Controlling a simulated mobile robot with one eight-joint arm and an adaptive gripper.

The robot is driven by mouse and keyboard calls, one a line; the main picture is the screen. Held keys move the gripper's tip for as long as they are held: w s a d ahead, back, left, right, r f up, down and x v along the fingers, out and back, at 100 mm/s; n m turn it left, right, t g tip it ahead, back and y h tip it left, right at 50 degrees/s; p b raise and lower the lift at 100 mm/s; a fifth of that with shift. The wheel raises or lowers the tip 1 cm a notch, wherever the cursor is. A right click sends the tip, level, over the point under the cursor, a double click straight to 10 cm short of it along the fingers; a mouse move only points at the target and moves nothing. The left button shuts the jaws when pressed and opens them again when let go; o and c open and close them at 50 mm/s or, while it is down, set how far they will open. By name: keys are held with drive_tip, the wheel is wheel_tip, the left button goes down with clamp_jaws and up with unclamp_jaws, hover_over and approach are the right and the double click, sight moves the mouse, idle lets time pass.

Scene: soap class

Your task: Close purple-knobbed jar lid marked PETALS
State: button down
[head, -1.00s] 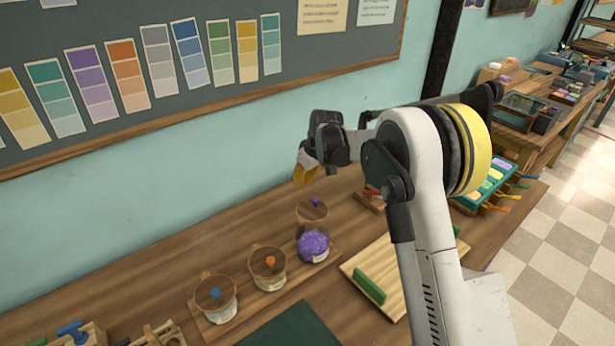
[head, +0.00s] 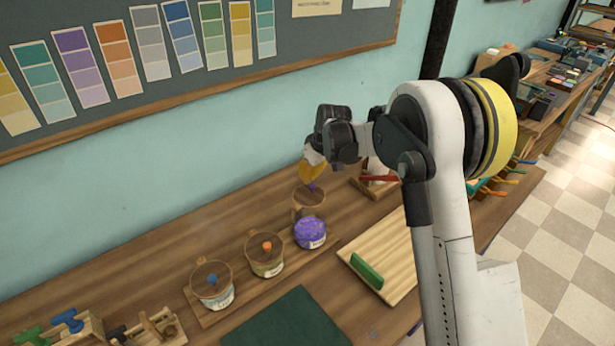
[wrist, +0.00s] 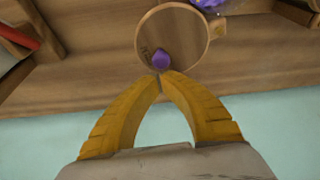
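The PETALS jar (head: 310,235) stands at the right end of the jar row, with its purple contents exposed. Its round wooden lid (head: 308,203) is raised up behind the opening, and its purple knob (head: 312,187) faces my gripper. In the wrist view the lid (wrist: 185,35) shows as a disc with the purple knob (wrist: 161,60) just beyond my fingertips. My gripper (wrist: 161,77) has yellow fingers whose tips meet or nearly meet, with nothing visible between them. In the head view my gripper (head: 308,180) is close to the knob; contact cannot be told.
A jar with an orange knob (head: 266,246) and one with a blue knob (head: 212,279) stand to the left, lids down. A wooden board with a green handle (head: 367,270) lies to the right. A dark green mat (head: 285,325) lies in front. The wall is close behind.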

sight(324, 197)
drive_tip(key=shift+s+d+m+h, duration=0.35)
drive_tip(key=shift+d+m, duration=0.25)
drive_tip(key=shift+m, duration=0.2)
drive_tip(key=shift+s+d+m, duration=0.2)
drive_tip(key=shift+d+m, duration=0.05)
drive_tip(key=shift+m, duration=0.15)
drive_tip(key=s+d+m, duration=0.1)
drive_tip(key=s+m+h, duration=0.1)
drive_tip(key=m, duration=0.1)
drive_tip(key=shift+d+t, duration=0.35)
drive_tip(key=shift+t, duration=0.05)
drive_tip(key=s+m, duration=0.1)
drive_tip(key=d+m+h, duration=0.1)
drive_tip(key=shift+s+m, duration=0.4)
drive_tip(key=s+a+m+g+h, duration=0.1)
drive_tip(key=s+m+h, duration=0.2)
drive_tip(key=s+m, duration=0.6)
drive_tip(key=shift+s+a+m+g, duration=0.15)
drive_tip(key=shift+s+m+g, duration=0.15)
drive_tip(key=shift+s+m, duration=0.1)
drive_tip(key=shift+a, duration=0.1)
drive_tip(key=shift+a, duration=0.1)
